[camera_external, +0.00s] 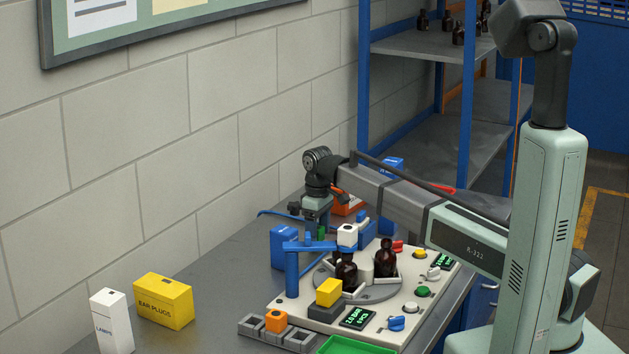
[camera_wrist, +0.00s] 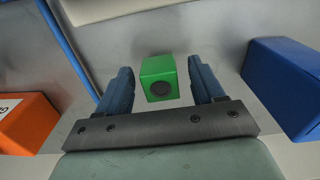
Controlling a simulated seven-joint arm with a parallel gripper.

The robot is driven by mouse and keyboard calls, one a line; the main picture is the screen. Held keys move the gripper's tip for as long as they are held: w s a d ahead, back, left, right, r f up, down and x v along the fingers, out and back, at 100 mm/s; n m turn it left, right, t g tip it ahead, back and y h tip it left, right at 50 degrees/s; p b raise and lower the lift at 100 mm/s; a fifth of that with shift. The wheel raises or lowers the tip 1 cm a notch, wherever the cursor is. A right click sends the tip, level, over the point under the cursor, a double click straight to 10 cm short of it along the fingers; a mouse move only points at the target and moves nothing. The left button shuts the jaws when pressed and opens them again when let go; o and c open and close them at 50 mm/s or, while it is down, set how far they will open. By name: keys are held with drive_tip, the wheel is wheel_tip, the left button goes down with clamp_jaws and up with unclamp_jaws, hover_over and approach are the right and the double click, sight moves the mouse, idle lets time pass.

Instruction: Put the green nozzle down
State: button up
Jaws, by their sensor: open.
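The green nozzle (camera_wrist: 171,68) is a small green block with a dark round spot, seen in the wrist view over the grey tabletop. My gripper (camera_wrist: 160,70) is open, with its two blue fingers on either side of the nozzle. A gap shows between the nozzle and each finger. In the external view my gripper (camera_external: 316,226) is low behind the blue dispensing stand, and a bit of green (camera_external: 321,232) shows beside it. The stand hides most of the fingers there. I cannot tell for sure whether the nozzle rests on the table.
A blue box (camera_wrist: 285,85) is right of my gripper and an orange box (camera_wrist: 25,122) left. A blue hose (camera_wrist: 68,48) runs nearby. The station board (camera_external: 283,302) carries the blue stand (camera_external: 291,270), brown bottles (camera_external: 385,262) and knobs. A yellow box (camera_external: 163,302) stands left.

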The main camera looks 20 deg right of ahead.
sight(318, 227)
wheel_tip(318, 227, up, 12)
drive_tip(key=shift+r, duration=0.15)
idle(0.7)
drive_tip(key=shift+d, duration=0.1)
